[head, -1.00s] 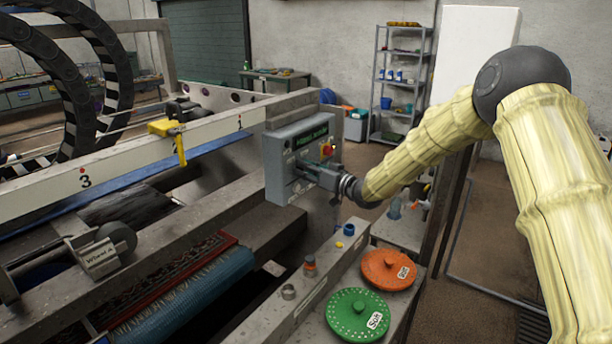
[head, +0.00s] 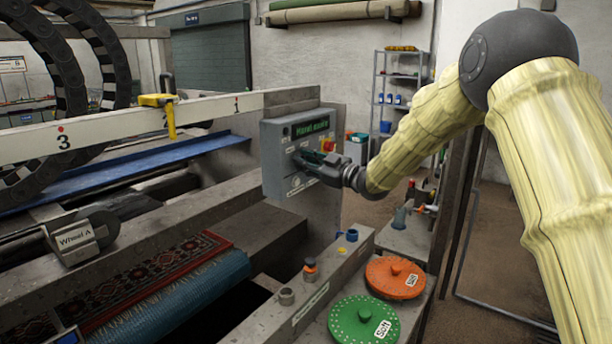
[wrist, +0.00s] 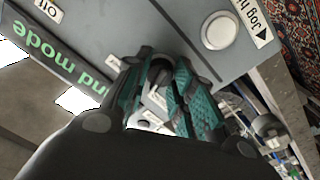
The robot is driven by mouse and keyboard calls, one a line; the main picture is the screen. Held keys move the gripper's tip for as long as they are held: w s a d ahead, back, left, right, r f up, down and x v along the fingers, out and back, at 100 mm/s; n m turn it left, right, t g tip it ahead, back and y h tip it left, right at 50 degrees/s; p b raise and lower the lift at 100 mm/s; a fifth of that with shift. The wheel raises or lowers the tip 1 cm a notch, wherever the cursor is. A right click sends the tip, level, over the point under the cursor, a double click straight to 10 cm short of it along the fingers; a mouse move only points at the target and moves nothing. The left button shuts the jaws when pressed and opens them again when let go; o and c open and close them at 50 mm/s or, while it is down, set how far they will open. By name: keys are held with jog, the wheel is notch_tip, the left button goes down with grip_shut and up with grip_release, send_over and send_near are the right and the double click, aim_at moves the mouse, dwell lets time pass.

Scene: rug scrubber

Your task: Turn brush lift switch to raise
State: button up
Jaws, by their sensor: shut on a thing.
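The grey control panel (head: 272,172) stands on the machine frame in the middle of the head view, with a green-lettered display and a red button. In the wrist view the panel face (wrist: 120,20) fills the top. My gripper (head: 300,160) reaches the panel front from the right. In the wrist view my gripper (wrist: 165,75) has its teal-padded fingers closed around a small dark switch knob (wrist: 159,70) on the panel. The fingers hide most of the knob, and its pointer direction cannot be read. Labels beside it are partly covered.
A round white button (wrist: 219,31) labelled "Jog" sits near the fingers. Below the panel, orange (head: 395,278) and green (head: 364,320) discs lie on a ledge. A yellow clamp (head: 160,101) sits on the white beam.

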jog(key=n+b, duration=0.5)
jog(key=shift+b, duration=0.4)
jog(key=o, duration=1.1)
jog(key=shift+c, duration=0.2)
jog(key=v, duration=1.2)
jog(key=shift+w+d, duration=0.2)
